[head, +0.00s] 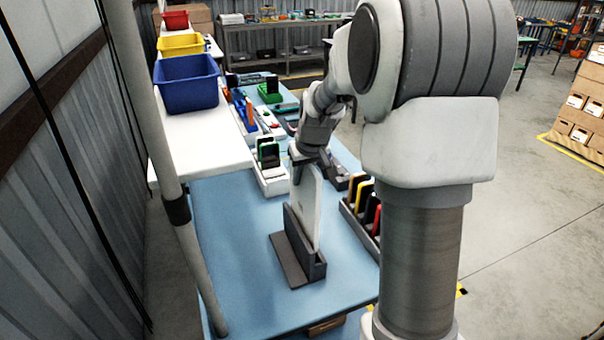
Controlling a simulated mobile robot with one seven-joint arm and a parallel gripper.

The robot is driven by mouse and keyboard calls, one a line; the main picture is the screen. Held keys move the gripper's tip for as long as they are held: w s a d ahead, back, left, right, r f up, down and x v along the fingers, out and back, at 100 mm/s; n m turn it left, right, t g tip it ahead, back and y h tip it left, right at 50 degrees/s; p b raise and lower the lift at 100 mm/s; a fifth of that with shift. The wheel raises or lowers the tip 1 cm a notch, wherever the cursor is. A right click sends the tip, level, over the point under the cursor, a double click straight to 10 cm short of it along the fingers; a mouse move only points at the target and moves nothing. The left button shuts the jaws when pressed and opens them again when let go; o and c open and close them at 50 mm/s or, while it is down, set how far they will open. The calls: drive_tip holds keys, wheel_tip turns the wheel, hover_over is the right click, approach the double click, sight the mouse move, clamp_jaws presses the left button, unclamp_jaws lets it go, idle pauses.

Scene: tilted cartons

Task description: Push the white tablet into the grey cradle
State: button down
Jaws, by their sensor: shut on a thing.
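The white tablet (309,205) stands nearly upright on the blue table, its lower part inside the slot of the dark grey cradle (292,261). My gripper (303,161) is at the tablet's top edge and is shut on it. The arm comes down from the upper right, and the gripper hides the tablet's top corner. The tablet's bottom edge is hidden behind the cradle wall, so I cannot tell how deep it sits.
A rack (361,214) with several coloured devices stands just right of the cradle. A white holder (270,181) with dark devices is behind it. A blue bin (187,83) sits on a white shelf at left. The blue table (235,270) is bare left of the cradle.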

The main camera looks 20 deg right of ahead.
drive_tip(key=shift+f+b, duration=2.25)
drive_tip(key=shift+f, duration=0.75)
drive_tip(key=shift+s+f+b, duration=0.1)
drive_tip(key=shift+f+b, duration=0.45)
drive_tip(key=shift+b, duration=0.05)
idle(0.3)
drive_tip(key=shift+c, duration=1.7)
unclamp_jaws()
drive_tip(key=shift+r, duration=0.1)
wheel_tip(320, 180, up, 7)
drive_tip(key=p, duration=0.5)
hover_over(302, 199)
drive_tip(key=w, duration=0.2)
drive_tip(key=shift+s+d, duration=0.2)
drive_tip(key=shift+d, duration=0.15)
